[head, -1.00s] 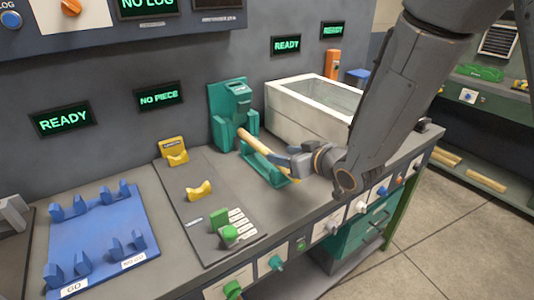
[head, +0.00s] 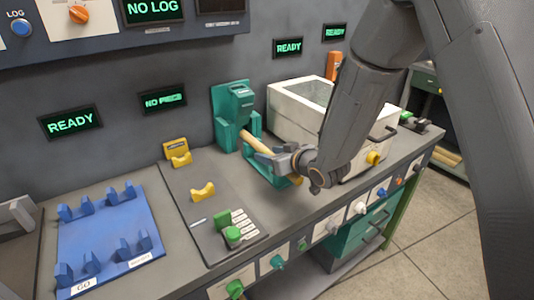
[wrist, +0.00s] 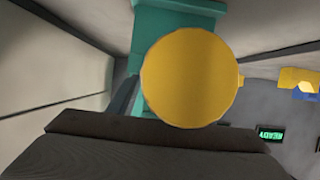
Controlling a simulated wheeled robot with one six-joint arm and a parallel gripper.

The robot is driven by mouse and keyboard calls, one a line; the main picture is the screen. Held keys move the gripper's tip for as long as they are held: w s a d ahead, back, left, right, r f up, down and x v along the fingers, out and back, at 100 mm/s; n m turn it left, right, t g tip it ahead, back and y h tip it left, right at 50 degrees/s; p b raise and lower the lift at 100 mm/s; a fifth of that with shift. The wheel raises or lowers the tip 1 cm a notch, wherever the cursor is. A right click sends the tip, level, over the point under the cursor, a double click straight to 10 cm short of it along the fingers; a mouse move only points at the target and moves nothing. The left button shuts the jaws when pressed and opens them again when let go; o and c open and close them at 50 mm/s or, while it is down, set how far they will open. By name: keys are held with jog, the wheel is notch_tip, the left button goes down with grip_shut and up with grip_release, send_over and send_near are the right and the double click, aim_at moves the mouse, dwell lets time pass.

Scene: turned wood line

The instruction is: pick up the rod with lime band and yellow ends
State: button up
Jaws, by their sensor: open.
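A pale wooden rod (head: 257,144) lies tilted in the teal machine (head: 233,118) on the bench, its far end at the machine's upright part. In the wrist view a round yellow end face (wrist: 190,78) fills the middle, just beyond a dark finger (wrist: 160,145) of my gripper. Teal machine parts show behind it. No lime band can be seen from here; I cannot tell whether the jaws touch the rod.
A white open-topped box (head: 300,112) stands right of the rod, close to my arm. A grey panel with yellow V-rests (head: 203,191) and a green block lies to the left. A blue rack (head: 108,240) stands empty further left. Wall displays hang behind.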

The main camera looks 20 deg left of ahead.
grip_shut()
jog(key=shift+r, duration=0.1)
